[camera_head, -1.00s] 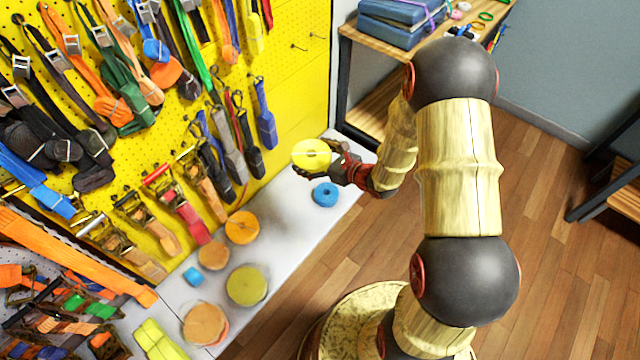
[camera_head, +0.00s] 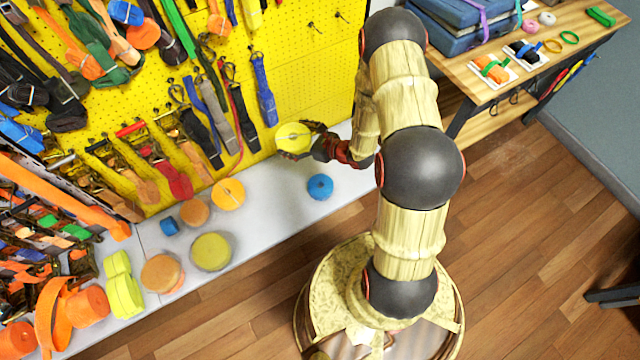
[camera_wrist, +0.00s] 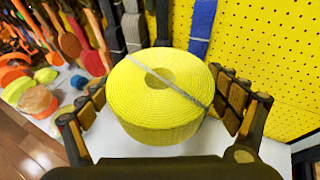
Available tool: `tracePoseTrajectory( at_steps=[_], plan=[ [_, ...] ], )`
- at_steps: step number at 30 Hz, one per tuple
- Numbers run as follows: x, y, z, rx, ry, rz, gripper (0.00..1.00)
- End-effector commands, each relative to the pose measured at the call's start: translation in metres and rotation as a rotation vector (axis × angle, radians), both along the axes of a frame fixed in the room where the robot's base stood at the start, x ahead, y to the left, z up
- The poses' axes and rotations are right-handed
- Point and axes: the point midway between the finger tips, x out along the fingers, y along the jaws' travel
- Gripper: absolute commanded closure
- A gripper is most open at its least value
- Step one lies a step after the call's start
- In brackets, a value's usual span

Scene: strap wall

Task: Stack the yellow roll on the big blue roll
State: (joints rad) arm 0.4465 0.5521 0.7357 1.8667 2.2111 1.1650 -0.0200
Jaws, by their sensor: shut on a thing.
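The yellow roll (camera_head: 292,138) is held by my gripper (camera_head: 312,143) above the grey bench, close to the pegboard. In the wrist view the yellow roll (camera_wrist: 150,118) sits flat between the fingers, top face up, with a grey line across it. The fingers stand on both its sides. The big blue roll (camera_head: 320,187) rests on the bench below and slightly right of the yellow roll in the head view, apart from it. It does not show clearly in the wrist view.
The bench (camera_head: 265,225) also carries orange rolls (camera_head: 228,194), an olive roll (camera_head: 211,251), a smaller blue roll (camera_head: 169,226) and a lime stack (camera_head: 123,290) to the left. Straps hang on the yellow pegboard (camera_head: 305,85) behind. The bench is clear around the big blue roll.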

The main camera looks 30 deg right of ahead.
Motion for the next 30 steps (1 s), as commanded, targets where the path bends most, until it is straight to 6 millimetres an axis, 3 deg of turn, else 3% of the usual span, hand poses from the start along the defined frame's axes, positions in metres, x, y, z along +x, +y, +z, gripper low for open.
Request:
tracePoseTrajectory(
  at_steps=[1, 9, 18, 24, 30],
  plan=[
    [-0.005, -0.006, -0.019, 0.004, 0.006, -0.005, 0.48],
    [-0.036, -0.027, -0.11, 0.005, 0.007, -0.021, 0.48],
    [-0.088, -0.031, -0.2, 0.014, -0.003, -0.048, 0.48],
    [-0.114, -0.026, -0.235, 0.017, -0.012, -0.062, 0.48],
    [-0.117, -0.028, -0.249, 0.016, -0.017, -0.067, 0.48]
  ],
)
